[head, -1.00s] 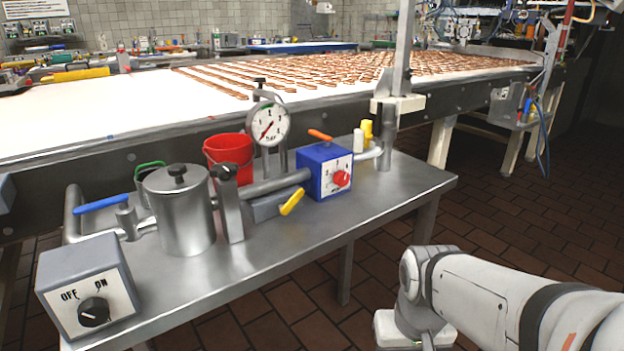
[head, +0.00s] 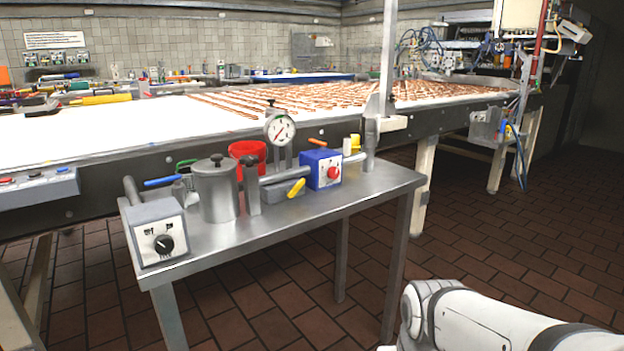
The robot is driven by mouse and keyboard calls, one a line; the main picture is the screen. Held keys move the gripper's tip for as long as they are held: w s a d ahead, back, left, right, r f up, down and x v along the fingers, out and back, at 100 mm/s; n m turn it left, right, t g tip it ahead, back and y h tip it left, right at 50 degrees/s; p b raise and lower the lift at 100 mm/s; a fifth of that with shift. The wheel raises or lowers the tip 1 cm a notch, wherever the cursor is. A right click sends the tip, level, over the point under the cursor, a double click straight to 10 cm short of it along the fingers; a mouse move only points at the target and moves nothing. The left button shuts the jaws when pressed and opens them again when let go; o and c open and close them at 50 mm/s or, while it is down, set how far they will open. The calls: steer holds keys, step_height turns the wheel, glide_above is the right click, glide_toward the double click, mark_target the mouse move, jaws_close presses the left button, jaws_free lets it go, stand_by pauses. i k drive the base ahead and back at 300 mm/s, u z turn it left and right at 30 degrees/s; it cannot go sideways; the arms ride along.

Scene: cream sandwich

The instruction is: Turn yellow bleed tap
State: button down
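The yellow bleed tap (head: 296,187) is a small yellow lever at the front of a grey block on the steel table (head: 372,192). It tilts up to the right and sits left of the blue box with the red knob (head: 333,172). A second yellow part (head: 355,141) stands upright behind the blue box, by the pipe end. My white arm shows at the bottom right, well apart from the table. My gripper is not in view.
On the table stand a steel pot (head: 215,192), a grey switch box (head: 157,232), a red bucket (head: 247,155) and a pressure gauge (head: 280,129). A long conveyor (head: 120,131) runs behind. Brick floor (head: 500,260) is clear at right.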

mark_target(291, 194)
steer(key=u, duration=0.15)
steer(key=i, duration=0.9)
steer(key=z, duration=0.05)
